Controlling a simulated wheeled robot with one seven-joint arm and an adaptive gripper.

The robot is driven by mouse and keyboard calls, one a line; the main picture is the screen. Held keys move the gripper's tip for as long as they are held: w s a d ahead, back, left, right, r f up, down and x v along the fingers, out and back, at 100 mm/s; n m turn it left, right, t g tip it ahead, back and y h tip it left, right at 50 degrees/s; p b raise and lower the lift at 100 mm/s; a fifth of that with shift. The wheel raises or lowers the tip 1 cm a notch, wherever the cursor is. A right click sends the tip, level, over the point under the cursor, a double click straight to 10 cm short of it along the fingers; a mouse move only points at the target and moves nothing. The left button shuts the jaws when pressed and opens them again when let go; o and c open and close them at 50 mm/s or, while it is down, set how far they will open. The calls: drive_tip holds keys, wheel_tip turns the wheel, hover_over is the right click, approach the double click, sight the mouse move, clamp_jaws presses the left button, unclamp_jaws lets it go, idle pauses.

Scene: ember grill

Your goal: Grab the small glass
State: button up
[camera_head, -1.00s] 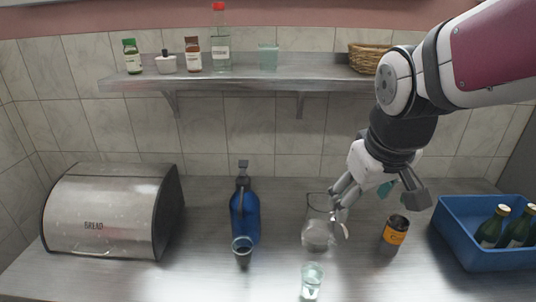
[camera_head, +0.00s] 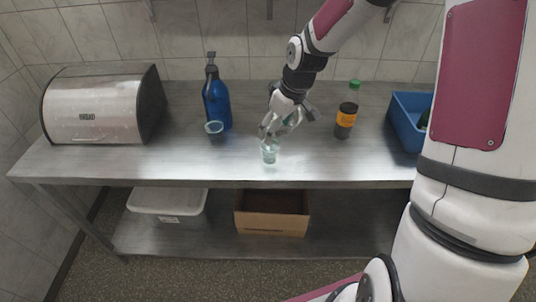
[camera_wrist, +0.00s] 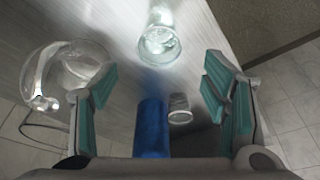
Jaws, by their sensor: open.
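The small glass (camera_head: 269,154) is clear and stands upright near the front edge of the table. It also shows in the wrist view (camera_wrist: 160,44), ahead of the gap between my fingers and not between the pads. My gripper (camera_head: 288,122) is open and empty, just behind and above the small glass in the head view. Its teal pads show on both sides of the wrist view (camera_wrist: 158,76). A larger clear glass jug (camera_wrist: 68,78) with a handle is close to the left finger; in the head view it is mostly hidden behind my gripper.
A blue bottle (camera_head: 216,103) and another glass (camera_head: 214,128) stand to the left. A dark bottle with an orange label (camera_head: 346,118) is to the right, then a blue crate (camera_head: 405,128). A bread box (camera_head: 100,108) stands far left. The table's front middle-left is clear.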

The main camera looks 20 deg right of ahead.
sight(267, 150)
drive_tip(key=x, duration=1.2)
drive_tip(key=shift+w, duration=0.1)
drive_tip(key=c, duration=1.4)
